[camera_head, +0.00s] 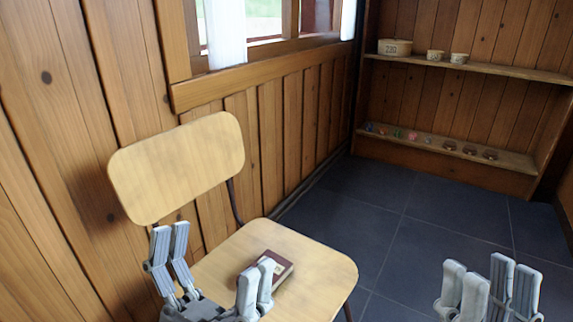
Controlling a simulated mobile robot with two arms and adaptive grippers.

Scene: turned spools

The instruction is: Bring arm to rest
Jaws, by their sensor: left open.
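My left gripper (212,264) is in the lower left, in front of the wooden chair (185,168). Its fingers are spread wide with nothing between them. Its right finger overlaps the view of the chair seat near a small dark red box or book (282,268). That object lies on the seat and is partly hidden by the finger. My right gripper (489,280) is at the bottom right, over the tiled floor in the picture. Its fingers stand apart and hold nothing visible. Both arms behind the grippers are out of view.
A wooden shelf unit (480,68) stands at the back right, with a round box (394,47) and two cups above and several small items on the lower board. A plank wall with a window runs along the left. Dark floor (420,210) is clear between.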

